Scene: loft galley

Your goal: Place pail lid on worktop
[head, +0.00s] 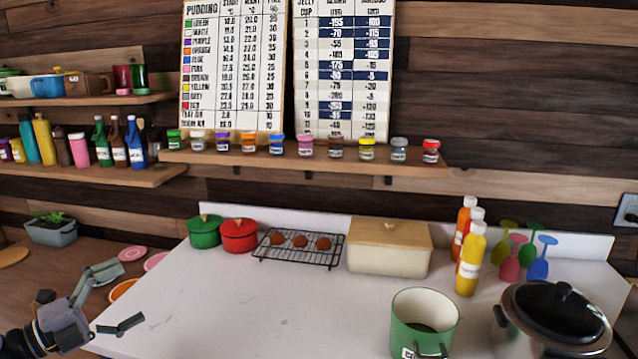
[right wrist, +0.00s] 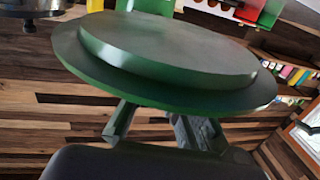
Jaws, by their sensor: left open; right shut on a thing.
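The green pail lid (right wrist: 170,55) is a round disc with a raised inner step and fills the upper middle of the right wrist view. My right gripper (right wrist: 155,118) is shut on it near its edge; the right gripper is out of the head view. The white worktop (head: 200,305) spans the lower middle of the head view. A green pail (head: 424,320) stands on it at the front, open at the top. My left gripper (head: 135,288) is open and empty at the worktop's front left corner.
The worktop's left and middle are clear. Along its back stand a green pot (head: 205,232), a red pot (head: 239,236), a cooling rack (head: 298,248), a beige bread box (head: 390,248) and bottles (head: 471,260). A lidded cooker (head: 552,325) stands right of the pail.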

